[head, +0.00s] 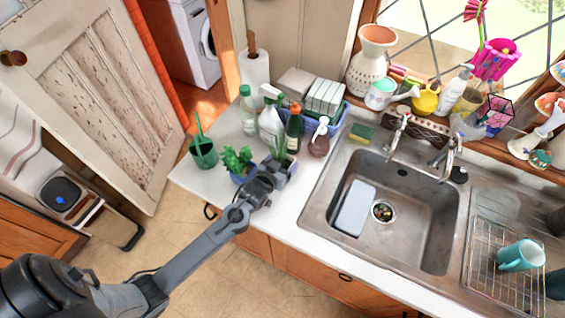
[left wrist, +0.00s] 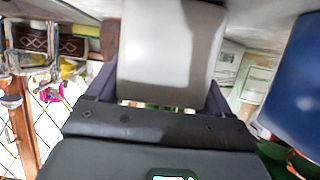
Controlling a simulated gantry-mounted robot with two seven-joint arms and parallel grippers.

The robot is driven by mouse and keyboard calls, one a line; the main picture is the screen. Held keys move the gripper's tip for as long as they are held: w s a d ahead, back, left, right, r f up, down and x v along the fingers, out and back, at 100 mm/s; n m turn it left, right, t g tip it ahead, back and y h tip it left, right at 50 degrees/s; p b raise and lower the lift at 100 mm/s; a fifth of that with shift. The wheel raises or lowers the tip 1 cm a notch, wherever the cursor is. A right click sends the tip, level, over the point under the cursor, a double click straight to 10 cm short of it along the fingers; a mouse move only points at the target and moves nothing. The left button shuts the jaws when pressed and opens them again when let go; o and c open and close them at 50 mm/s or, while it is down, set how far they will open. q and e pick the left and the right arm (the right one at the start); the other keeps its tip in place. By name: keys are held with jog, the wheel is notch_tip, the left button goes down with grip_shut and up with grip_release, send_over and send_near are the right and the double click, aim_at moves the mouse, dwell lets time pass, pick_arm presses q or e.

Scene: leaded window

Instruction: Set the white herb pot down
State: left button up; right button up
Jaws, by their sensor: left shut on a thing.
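The white herb pot (left wrist: 170,50) fills the upper middle of the left wrist view, between the fingers of my left gripper. In the head view my left gripper (head: 275,172) is shut on this pot at the left end of the counter. The gripper hides most of the pot there, and narrow green leaves (head: 278,149) rise above it. I cannot tell whether its base touches the counter. A blue pot with a leafy herb (head: 238,163) stands just left of the gripper. It also shows as a blue surface (left wrist: 295,85) in the left wrist view.
A green watering can (head: 203,153) stands near the counter's left edge. Several bottles (head: 270,122) and a blue caddy (head: 334,116) are behind the gripper. The steel sink (head: 425,215) lies to the right. A bare counter strip (head: 285,212) runs along the front.

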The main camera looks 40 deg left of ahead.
pick_arm(q)
jog(key=shift+f, duration=0.1)
jog(key=o, duration=1.2)
jog(key=s+d+r+g, duration=0.1)
jog(key=s+d, duration=0.1)
jog(key=s, duration=0.4)
jog(key=s+d+r+m+g+h, duration=0.1)
jog(key=s+d+g, duration=0.1)
jog(key=s, duration=0.4)
jog(key=s+d+r+g+h, duration=0.1)
jog(key=s+d, duration=0.2)
jog(key=s, duration=0.3)
jog(key=shift+s+d+r+m+g, duration=0.1)
jog(key=shift+d+m+g, duration=0.05)
jog(key=shift+m+g, duration=0.2)
jog(key=s+d+r+m+g, duration=0.1)
jog(key=s+g, duration=0.4)
jog(key=s, duration=0.5)
jog(key=shift+s+d+m+h, duration=0.15)
jog(key=shift+d+m+h, duration=0.15)
jog(key=shift+d+m, duration=0.5)
